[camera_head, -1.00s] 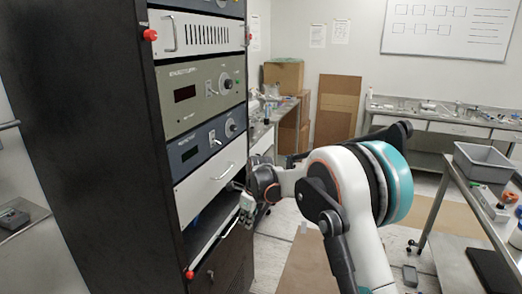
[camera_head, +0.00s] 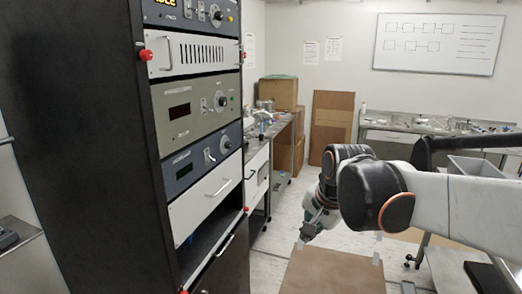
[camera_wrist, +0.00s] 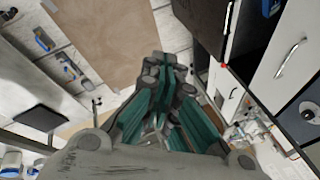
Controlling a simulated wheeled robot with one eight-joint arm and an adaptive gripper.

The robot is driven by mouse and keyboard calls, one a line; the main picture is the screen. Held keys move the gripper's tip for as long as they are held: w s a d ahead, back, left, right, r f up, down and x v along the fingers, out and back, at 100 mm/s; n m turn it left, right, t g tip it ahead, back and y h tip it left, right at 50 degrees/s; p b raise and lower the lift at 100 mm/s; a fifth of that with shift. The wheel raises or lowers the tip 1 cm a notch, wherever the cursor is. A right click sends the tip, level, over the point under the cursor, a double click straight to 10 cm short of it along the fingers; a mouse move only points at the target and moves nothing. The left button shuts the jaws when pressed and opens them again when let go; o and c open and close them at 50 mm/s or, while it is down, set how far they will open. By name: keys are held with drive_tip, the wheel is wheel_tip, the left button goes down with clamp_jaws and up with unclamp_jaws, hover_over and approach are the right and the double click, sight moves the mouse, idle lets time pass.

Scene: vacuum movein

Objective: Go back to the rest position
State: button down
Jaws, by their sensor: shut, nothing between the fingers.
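My gripper (camera_head: 312,222) hangs at the end of my arm in the middle of the head view, to the right of the instrument rack (camera_head: 75,130) and apart from it. In the wrist view my gripper (camera_wrist: 163,68) shows its teal fingers drawn together, shut and empty. The rack holds several instruments, including a beige unit with a red display (camera_head: 195,110). A white drawer front (camera_head: 205,200) sits below them, above an open slot.
A brown floor mat (camera_head: 330,272) lies below my gripper. Cardboard boxes (camera_head: 278,93) stand at the back. A grey bin (camera_head: 475,166) is partly behind my arm on the right.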

drive_tip(key=s+d+f+n, duration=0.1)
drive_tip(key=s+d+n, duration=0.1)
drive_tip(key=s, duration=0.4)
drive_tip(key=s+d+f+n+t+h, duration=0.1)
drive_tip(key=s+d+f+n, duration=0.1)
drive_tip(key=s, duration=0.4)
drive_tip(key=s+d+f+n+t, duration=0.1)
drive_tip(key=s+d+n, duration=0.3)
drive_tip(key=s, duration=0.3)
drive_tip(key=shift+f+n, duration=0.15)
drive_tip(key=shift+n, duration=0.65)
drive_tip(key=shift+s, duration=0.1)
